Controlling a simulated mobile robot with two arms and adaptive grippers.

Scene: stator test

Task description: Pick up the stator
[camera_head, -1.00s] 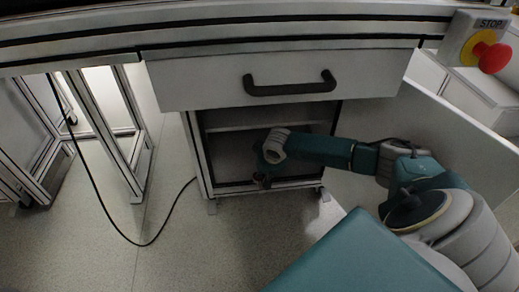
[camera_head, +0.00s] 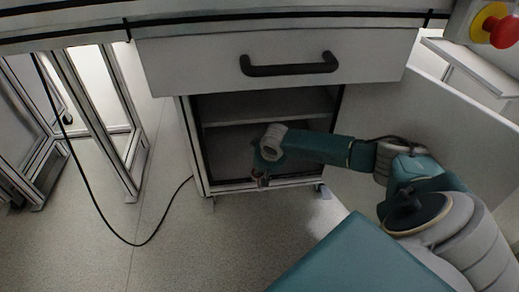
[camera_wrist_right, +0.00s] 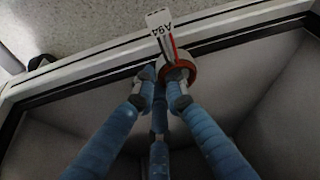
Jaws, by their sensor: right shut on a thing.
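My right gripper (camera_head: 260,180) hangs at the front edge of the open cabinet below the drawer. In the right wrist view, its blue fingers (camera_wrist_right: 160,88) are closed on the stator (camera_wrist_right: 187,62). The stator is a small pale ring with a reddish-brown rim, partly hidden by the fingertips. In the head view the stator is too small and dark to make out clearly. My left gripper is not in view.
The cabinet (camera_head: 199,150) has an inner shelf (camera_head: 265,116) and a closed drawer with a black handle (camera_head: 290,66) above. An open door panel (camera_head: 440,120) stands at right. A red stop button (camera_head: 504,32) is at upper right. A black cable (camera_head: 95,205) lies on the floor at left.

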